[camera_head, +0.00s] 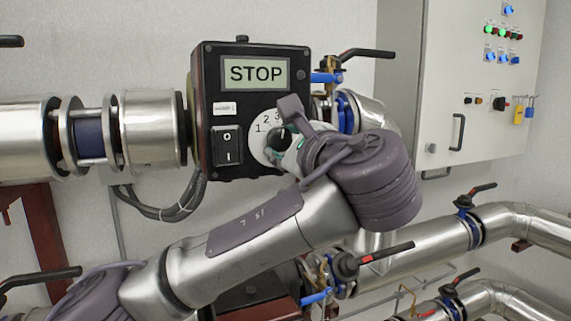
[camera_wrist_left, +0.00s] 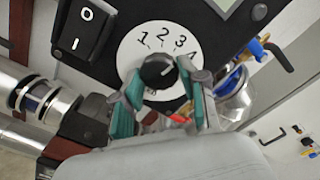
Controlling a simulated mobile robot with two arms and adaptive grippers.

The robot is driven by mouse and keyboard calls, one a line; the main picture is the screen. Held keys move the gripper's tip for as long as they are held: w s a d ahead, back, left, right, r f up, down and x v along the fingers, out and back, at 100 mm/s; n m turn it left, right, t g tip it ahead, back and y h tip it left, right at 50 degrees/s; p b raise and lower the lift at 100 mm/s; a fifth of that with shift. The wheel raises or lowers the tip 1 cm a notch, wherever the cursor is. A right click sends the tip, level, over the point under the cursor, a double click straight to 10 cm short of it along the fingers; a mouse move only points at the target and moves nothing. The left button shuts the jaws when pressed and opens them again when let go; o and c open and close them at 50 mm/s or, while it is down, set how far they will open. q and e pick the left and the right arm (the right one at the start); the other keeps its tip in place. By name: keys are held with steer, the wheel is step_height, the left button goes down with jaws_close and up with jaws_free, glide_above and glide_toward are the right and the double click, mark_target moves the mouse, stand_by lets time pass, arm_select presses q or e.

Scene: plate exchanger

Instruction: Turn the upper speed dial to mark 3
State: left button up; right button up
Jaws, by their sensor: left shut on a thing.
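The speed dial is a white disc (camera_head: 259,128) with numbers, on the front of a black control box (camera_head: 212,80). In the left wrist view, the marks 1 to 4 show along the top of the white disc (camera_wrist_left: 133,52), around a black knob (camera_wrist_left: 158,70). A small pale line shows on the knob; I cannot tell exactly which mark it faces. My left gripper (camera_head: 281,143), with teal finger pads, is shut on the knob. Its fingers (camera_wrist_left: 157,92) lie on both sides of the knob in the wrist view. They hide the dial's lower part. My right gripper is not in view.
The box has a display (camera_head: 255,73) reading STOP and a black rocker switch (camera_head: 227,146) left of the dial. Metal pipes (camera_head: 150,130) and a blue-handled valve (camera_head: 326,77) flank it. A grey cabinet (camera_head: 440,60) hangs at the right.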

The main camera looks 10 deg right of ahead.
arm_select(q)
steer(key=shift+n+b, duration=0.85)
steer(key=shift+n, duration=0.15)
steer(key=o, duration=1.1)
steer(key=shift+o, duration=0.2)
steer(key=shift+r, duration=0.1)
